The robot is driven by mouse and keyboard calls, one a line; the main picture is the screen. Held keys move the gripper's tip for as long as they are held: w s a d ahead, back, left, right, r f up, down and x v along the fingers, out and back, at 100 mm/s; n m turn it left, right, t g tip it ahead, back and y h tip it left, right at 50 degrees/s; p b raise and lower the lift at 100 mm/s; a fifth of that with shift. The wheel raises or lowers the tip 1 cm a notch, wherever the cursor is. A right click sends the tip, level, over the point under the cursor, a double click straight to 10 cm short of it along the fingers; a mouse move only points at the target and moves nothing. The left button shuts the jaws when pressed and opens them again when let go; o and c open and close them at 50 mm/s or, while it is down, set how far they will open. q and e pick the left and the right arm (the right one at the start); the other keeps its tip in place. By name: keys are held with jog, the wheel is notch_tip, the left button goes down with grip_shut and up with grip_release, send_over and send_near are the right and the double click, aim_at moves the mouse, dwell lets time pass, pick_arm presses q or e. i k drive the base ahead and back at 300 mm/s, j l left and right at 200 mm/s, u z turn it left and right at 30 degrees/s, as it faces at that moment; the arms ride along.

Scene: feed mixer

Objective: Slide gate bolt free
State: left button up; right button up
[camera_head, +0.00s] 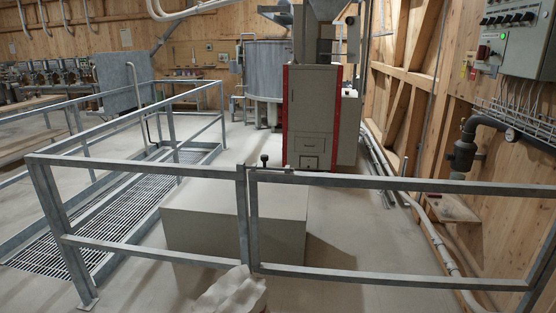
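A galvanised steel railing crosses the front of the view. Its right section looks like the gate (390,184), and its upright stands close beside the fixed railing's post (243,215). At the top of this joint is a small bolt with a black knob (264,158) standing up. A short dark piece runs to the right along the top rail there. The bolt is too small to tell how far it reaches across the joint. Neither of my grippers is in view.
A pale grey block (220,215) stands behind the railing. A pale lumpy object (232,293) lies low in front of the joint. A grated walkway (110,215) runs left. A red-and-grey cabinet (308,115) stands beyond. Pipes line the right wall; the floor right of the block is clear.

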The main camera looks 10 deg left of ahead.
aim_at(264, 158)
jog(key=l+z, duration=0.1)
jog(key=z, duration=0.3)
jog(key=l+z, duration=0.15)
jog(key=z, duration=0.3)
jog(key=l+z, duration=0.1)
jog(key=z, duration=0.3)
jog(key=i+l+z, duration=0.1)
jog(key=z, duration=0.3)
jog(key=i+z, duration=0.2)
jog(key=z, duration=0.2)
jog(key=i+u, duration=0.7)
jog(key=u, duration=0.25)
jog(key=i+j+u, duration=0.15)
jog(key=i+u, duration=0.45)
jog(key=u, duration=0.15)
jog(key=i+u, duration=0.4)
jog(key=k, duration=0.05)
